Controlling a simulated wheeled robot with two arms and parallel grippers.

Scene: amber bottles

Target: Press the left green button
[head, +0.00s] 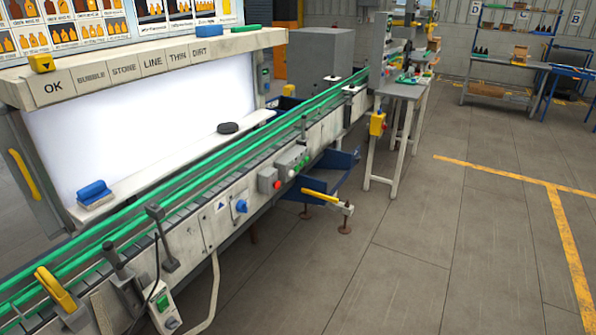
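A grey switch box hangs low on the near side of the conveyor at the bottom left, with a green button (162,301) on its face and a dark knob below it. Farther along the conveyor's side, a grey control box (290,171) carries a red button (277,184), a pale button and small green buttons (306,159) at its right end. The green button on the near switch box is the leftmost one I see. Neither of my grippers is in view.
The conveyor (190,203) with green rails runs from bottom left to the back. A backlit inspection panel (150,120) stands behind it. A yellow-handled clamp (320,195) juts out beside blue brackets. A small table (400,90) stands farther back. The floor at right is clear.

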